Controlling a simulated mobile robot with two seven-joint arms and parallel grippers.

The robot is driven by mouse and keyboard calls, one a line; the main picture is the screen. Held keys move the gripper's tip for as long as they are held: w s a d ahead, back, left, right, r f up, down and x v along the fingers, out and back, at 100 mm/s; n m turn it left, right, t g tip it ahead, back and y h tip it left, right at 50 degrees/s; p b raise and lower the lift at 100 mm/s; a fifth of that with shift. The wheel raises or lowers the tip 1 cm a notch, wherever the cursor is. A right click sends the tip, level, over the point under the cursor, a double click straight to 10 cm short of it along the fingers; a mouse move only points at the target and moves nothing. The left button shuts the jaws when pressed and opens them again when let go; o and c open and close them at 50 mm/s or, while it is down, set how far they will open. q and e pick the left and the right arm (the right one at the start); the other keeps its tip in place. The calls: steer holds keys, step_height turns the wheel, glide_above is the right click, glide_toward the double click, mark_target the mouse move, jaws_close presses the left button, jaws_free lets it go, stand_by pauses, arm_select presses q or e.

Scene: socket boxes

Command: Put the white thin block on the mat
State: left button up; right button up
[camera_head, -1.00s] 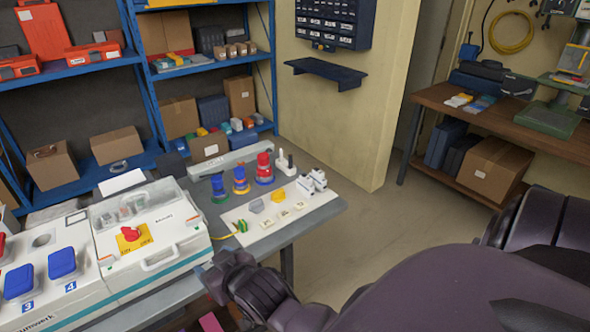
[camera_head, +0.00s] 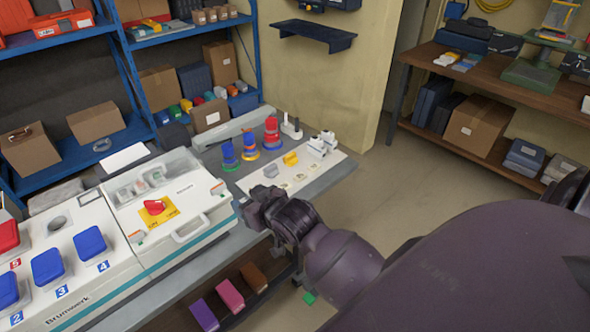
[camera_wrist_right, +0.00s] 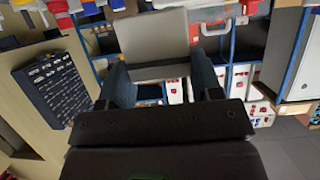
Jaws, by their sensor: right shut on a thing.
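My right gripper (camera_head: 262,208) is beside the front edge of the table, in front of the pale board. In the right wrist view its two dark fingers (camera_wrist_right: 162,82) are shut on a flat, greyish-white thin block (camera_wrist_right: 158,42). In the head view I cannot make out the block by the gripper. A pale flat board (camera_head: 322,176), which may be the mat, lies on the grey table, partly hidden by the gripper. My left gripper is not in view.
Red, yellow-orange and blue round stacks (camera_head: 249,146) stand behind the board. White blocks (camera_head: 321,144) and a yellow piece (camera_head: 291,159) are on the board. A white machine (camera_head: 170,205) with a red switch stands to the left. Coloured boxes (camera_head: 229,295) are under the table.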

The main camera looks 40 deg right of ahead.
steer(key=w+d+r, duration=0.7)
steer(key=w+d, duration=0.3)
steer(key=d, duration=0.3)
steer(key=shift+d+f+b, duration=0.15)
steer(key=shift+f+b, duration=0.8)
steer(key=shift+f, duration=8.75)
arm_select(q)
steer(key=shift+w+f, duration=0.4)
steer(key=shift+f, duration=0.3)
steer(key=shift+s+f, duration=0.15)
arm_select(e)
steer(key=shift+f, duration=0.1)
steer(key=o, duration=1)
steer(key=shift+c, duration=0.2)
